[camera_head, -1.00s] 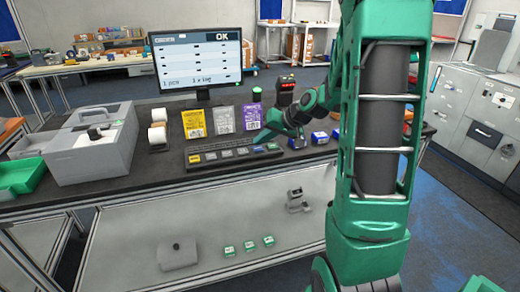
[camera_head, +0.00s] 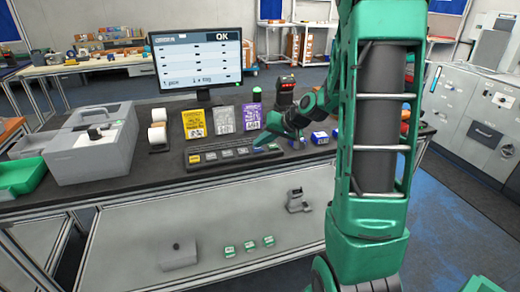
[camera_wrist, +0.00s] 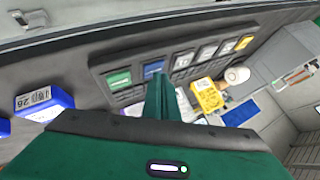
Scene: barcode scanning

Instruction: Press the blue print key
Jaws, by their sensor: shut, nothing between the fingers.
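The blue key (camera_wrist: 154,69) shows in the wrist view on the dark keypad (camera_wrist: 131,93), between a green key (camera_wrist: 117,79) and a light grey key. My gripper (camera_wrist: 162,80) is shut and empty, its green fingers pointing at the keypad. The fingertips are right beside the lower edge of the blue key in that view; I cannot tell whether they touch it. In the head view my gripper (camera_head: 259,145) is low over the right part of the keypad (camera_head: 215,161) and hides some of its keys.
A monitor (camera_head: 197,61) reading "OK" stands behind the keypad. Yellow (camera_head: 194,124), grey (camera_head: 224,119) and purple (camera_head: 251,117) packages stand just behind it. Blue boxes (camera_head: 320,138) lie to the right. A grey machine (camera_head: 92,148) and label rolls (camera_head: 158,136) are left.

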